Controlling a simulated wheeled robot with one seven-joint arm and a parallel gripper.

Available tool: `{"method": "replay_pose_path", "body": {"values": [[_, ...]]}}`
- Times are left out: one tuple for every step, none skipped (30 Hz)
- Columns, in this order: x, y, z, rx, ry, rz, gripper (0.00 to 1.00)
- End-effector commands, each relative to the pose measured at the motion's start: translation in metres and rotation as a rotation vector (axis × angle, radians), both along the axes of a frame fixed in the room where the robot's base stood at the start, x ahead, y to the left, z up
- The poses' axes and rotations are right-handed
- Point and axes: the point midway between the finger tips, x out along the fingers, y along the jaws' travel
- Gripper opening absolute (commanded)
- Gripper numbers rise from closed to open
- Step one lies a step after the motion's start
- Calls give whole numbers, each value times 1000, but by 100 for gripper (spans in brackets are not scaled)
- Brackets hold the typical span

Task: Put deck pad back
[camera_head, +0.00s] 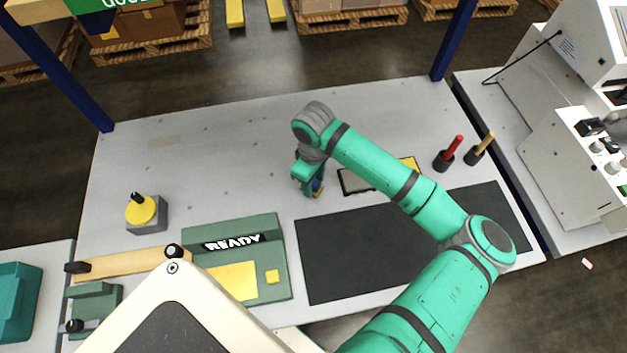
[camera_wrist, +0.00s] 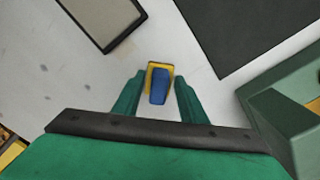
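A small block with a blue top and a yellow base (camera_head: 318,188) is on the grey table under my gripper. It looks like the deck pad, but I cannot be sure. In the wrist view the block (camera_wrist: 159,84) lies between the two fingertips, with a narrow gap showing on each side. My gripper (camera_wrist: 157,92) is open and points down over it. It also shows in the head view (camera_head: 308,184), where its fingers partly hide the block. A dark-rimmed flat frame (camera_head: 354,181) lies just right of the gripper, partly hidden by my arm.
A large black mat (camera_head: 345,250) lies in front of the gripper. A red-handled tool (camera_head: 454,148) and a tan-handled tool (camera_head: 484,146) stand at right. The table's back is clear.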

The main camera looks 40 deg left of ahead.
Motion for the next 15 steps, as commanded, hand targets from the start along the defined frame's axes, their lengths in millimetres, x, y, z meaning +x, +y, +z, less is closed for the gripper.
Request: {"method": "replay_pose_path", "body": {"values": [[0, 0, 0, 0, 0, 0, 38], [0, 0, 0, 0, 0, 0, 38], [0, 0, 0, 0, 0, 0, 38], [0, 0, 0, 0, 0, 0, 38], [0, 0, 0, 0, 0, 0, 38], [0, 0, 1, 0, 0, 0, 38], [0, 0, 2, 0, -1, 0, 38], [0, 0, 3, 0, -1, 0, 38], [0, 0, 6, 1, -1, 0, 38], [0, 0, 9, 0, -1, 0, 38], [0, 0, 12, 0, -1, 0, 38], [0, 1, 18, 1, -1, 0, 38], [0, 1, 23, 2, -1, 0, 38], [0, 0, 29, 1, -2, 0, 38], [0, 1, 37, 2, -2, 0, 38]]}}
